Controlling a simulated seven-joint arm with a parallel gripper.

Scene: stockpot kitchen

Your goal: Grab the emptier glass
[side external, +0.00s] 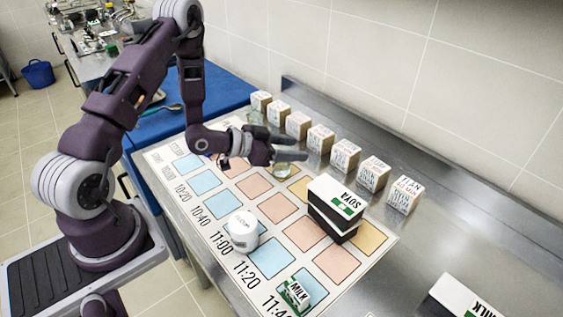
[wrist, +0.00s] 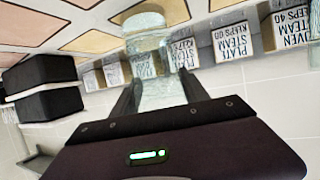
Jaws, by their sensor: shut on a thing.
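My gripper (side external: 290,155) is shut on a clear glass (side external: 282,171) over the far side of the printed mat. In the wrist view the glass (wrist: 146,24) shows between the two fingers (wrist: 157,82); its lower part is near the yellow squares. I cannot tell whether its base touches the mat, or how much it holds. A second clear, glass-like thing (side external: 256,117) stands farther back on the left, beside the white blocks and partly hidden by my arm. Its fill is too small to tell.
A row of white lettered blocks (side external: 345,154) stands along the back of the counter. A black-and-white SOYA carton (side external: 336,207) stands to the right of my gripper.

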